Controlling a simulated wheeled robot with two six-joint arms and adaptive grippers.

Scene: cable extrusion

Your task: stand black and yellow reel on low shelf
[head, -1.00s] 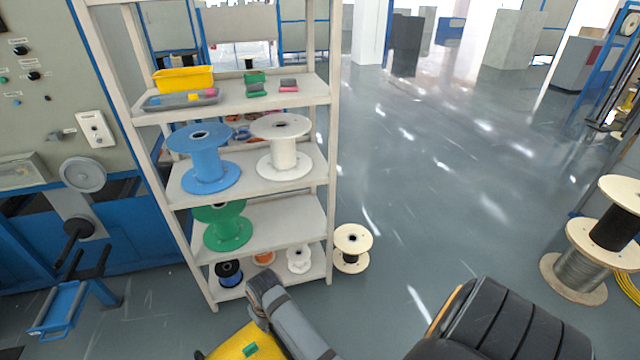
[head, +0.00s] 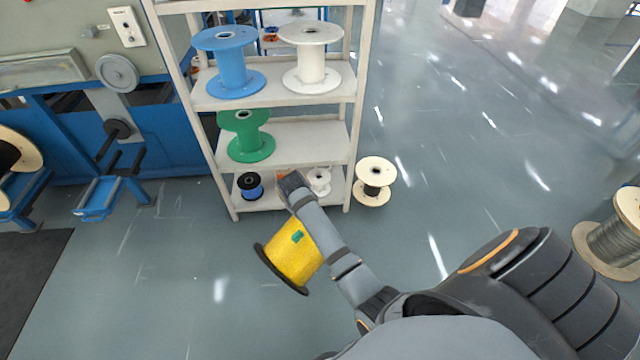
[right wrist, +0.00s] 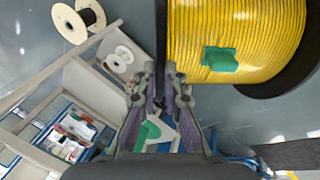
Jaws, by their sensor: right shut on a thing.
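The black and yellow reel (head: 292,256) is in the head view, tilted in the air in front of the rack, with black flanges, yellow winding and a green tag. In the right wrist view its winding (right wrist: 235,35) fills the upper right. My right gripper (right wrist: 161,72) is shut on the edge of a black flange. In the head view the wrist hides the fingertips. The lower shelf (head: 300,142) bears a green reel (head: 248,135) at its left; its middle and right are bare. My left gripper is not in view.
The bottom shelf holds a black and blue spool (head: 250,186) and a small white spool (head: 318,181). Blue (head: 230,62) and white (head: 311,60) reels stand on the shelf above. A cream reel (head: 374,181) stands on the floor right of the rack (head: 356,110).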

